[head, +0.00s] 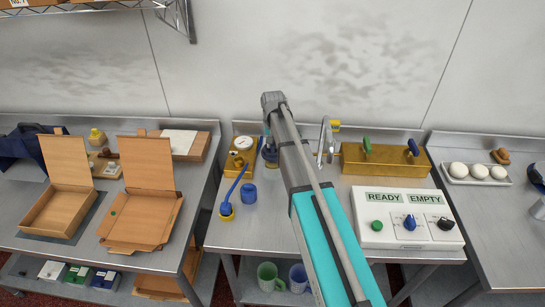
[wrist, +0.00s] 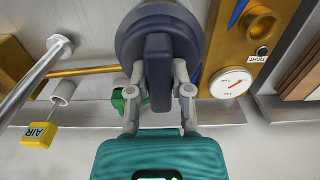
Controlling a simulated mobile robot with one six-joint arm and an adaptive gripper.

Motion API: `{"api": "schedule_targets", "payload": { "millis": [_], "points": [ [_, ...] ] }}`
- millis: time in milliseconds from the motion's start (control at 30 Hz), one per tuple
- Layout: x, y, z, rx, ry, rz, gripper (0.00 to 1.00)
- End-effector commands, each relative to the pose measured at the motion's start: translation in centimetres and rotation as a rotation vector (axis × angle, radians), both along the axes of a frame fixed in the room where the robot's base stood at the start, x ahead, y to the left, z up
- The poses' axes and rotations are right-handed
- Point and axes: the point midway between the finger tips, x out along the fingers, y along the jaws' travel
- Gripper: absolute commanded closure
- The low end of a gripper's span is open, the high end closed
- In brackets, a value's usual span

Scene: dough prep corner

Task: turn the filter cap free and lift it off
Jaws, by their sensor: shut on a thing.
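The filter cap (wrist: 135,38) is a round, dark blue-grey disc with a raised grip bar across its middle. It fills the top centre of the wrist view. My gripper (wrist: 159,75) is shut on the grip bar, one finger on each side. In the head view a dark blue round part (head: 269,155) shows beside my arm, near the gauge block, mostly covered. My fingers are hidden there. Whether the cap is still seated or loose cannot be told, as its underside is out of sight.
A brass block with a round gauge (wrist: 231,84) and a TIGHT label (wrist: 262,54) stands close beside the cap. A yellow AIR tag (wrist: 38,136) hangs nearby. A blue-handled tool (head: 236,188), a blue cup-like piece (head: 249,193) and a READY/EMPTY panel (head: 408,216) are on the steel bench.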

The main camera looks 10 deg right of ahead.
Motion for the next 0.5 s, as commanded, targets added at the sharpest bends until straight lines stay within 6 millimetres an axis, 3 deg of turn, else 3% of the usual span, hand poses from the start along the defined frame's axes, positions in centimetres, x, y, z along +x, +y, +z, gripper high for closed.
{"api": "schedule_targets", "payload": {
  "millis": [500],
  "points": [
    [0.00,0.00,0.85,0.000,0.000,0.000,1.00]
  ]
}}
